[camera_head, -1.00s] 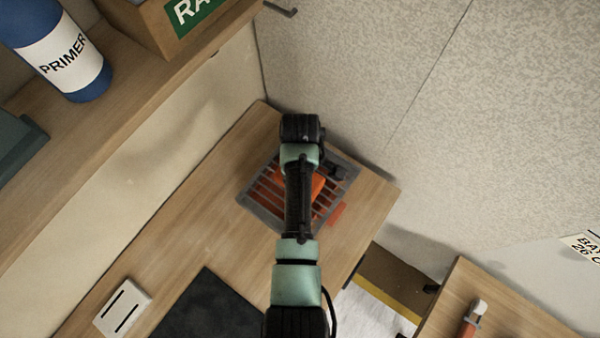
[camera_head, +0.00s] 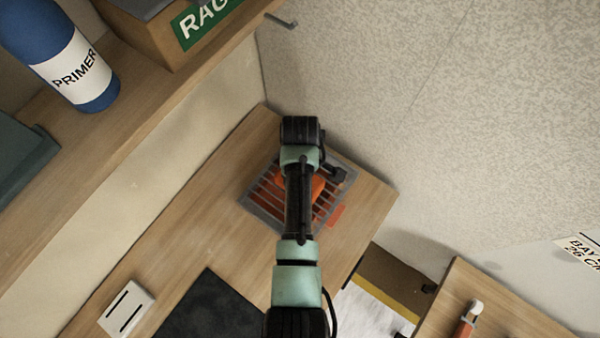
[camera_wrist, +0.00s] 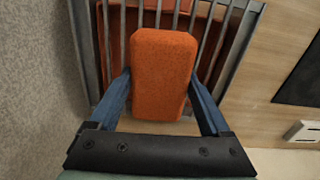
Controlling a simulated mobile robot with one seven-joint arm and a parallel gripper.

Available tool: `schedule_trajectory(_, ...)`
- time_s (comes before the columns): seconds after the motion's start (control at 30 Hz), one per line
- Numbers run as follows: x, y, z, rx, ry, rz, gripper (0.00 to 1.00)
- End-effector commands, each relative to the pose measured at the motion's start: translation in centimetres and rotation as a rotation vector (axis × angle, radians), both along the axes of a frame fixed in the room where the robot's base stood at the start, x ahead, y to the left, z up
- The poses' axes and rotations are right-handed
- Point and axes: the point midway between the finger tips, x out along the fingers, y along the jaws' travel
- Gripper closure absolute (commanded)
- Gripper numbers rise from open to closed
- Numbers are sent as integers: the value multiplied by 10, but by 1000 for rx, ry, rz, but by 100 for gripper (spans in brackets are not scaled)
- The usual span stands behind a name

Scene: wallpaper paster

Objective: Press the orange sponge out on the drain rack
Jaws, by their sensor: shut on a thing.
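The orange sponge (camera_wrist: 161,75) fills the middle of the wrist view, a rounded block over the rack's bars. My gripper (camera_wrist: 161,92) has blue fingers on both sides of the sponge and is shut on it. The grey drain rack (camera_wrist: 240,30) has parallel bars with a reddish-orange surface beneath them. In the head view the drain rack (camera_head: 262,220) sits at the table's far corner, and my arm covers much of it. Part of the orange sponge (camera_head: 319,187) shows beside my arm. Whether the sponge touches the bars cannot be told.
The wooden table (camera_head: 190,235) carries a dark mat (camera_head: 210,310) and a white slotted block (camera_head: 127,308). A shelf at left holds a blue primer bottle (camera_head: 65,60) and a rags box (camera_head: 190,30). Walls stand close behind the rack. Table space left of the rack is clear.

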Motion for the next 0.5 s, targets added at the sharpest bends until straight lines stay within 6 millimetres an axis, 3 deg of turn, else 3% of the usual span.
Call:
schedule_trajectory(0.03, 1, 0, 9, 0, -1, -1, 76)
schedule_trajectory(0.5, 2, 0, 47, 0, -5, -1, 76)
